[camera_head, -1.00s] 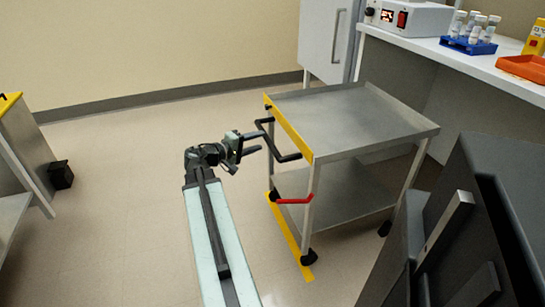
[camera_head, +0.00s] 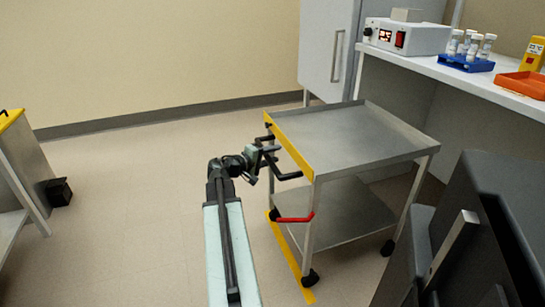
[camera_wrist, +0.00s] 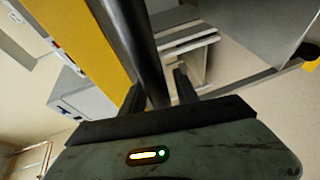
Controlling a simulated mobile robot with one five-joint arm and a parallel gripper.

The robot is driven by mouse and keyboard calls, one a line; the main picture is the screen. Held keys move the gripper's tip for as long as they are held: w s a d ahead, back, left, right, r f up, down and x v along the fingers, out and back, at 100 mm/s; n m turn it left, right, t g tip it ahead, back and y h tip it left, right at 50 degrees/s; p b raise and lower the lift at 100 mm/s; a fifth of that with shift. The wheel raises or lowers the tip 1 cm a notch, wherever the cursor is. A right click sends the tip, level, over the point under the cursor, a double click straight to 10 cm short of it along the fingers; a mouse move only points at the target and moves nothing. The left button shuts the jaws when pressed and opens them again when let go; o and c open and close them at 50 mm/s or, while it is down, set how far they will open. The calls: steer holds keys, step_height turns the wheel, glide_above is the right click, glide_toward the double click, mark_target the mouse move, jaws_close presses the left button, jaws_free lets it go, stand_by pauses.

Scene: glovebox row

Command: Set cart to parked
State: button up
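The grey cart (camera_head: 350,138) stands upright at centre right in the head view, with a yellow end panel (camera_head: 290,146) facing my arm. A black handle (camera_head: 288,177) juts from that end. A red lever (camera_head: 295,219) sits low on the same end, above a yellow floor line (camera_head: 292,258). My gripper (camera_head: 265,160) is at the handle. In the wrist view, a dark bar of the handle (camera_wrist: 142,45) passes between my gripper's fingers (camera_wrist: 158,92); they look apart, with thin gaps beside the bar. The yellow panel also shows there (camera_wrist: 90,45).
A white bench (camera_head: 450,70) with an instrument (camera_head: 405,37), a blue tube rack (camera_head: 466,62) and an orange tray (camera_head: 522,83) stands behind the cart. A grey cabinet (camera_head: 325,45) is at the back. A bench with a yellow edge (camera_head: 22,165) stands left. Floor left of my arm is clear.

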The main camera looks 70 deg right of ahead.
jaws_close()
stand_by(1.1)
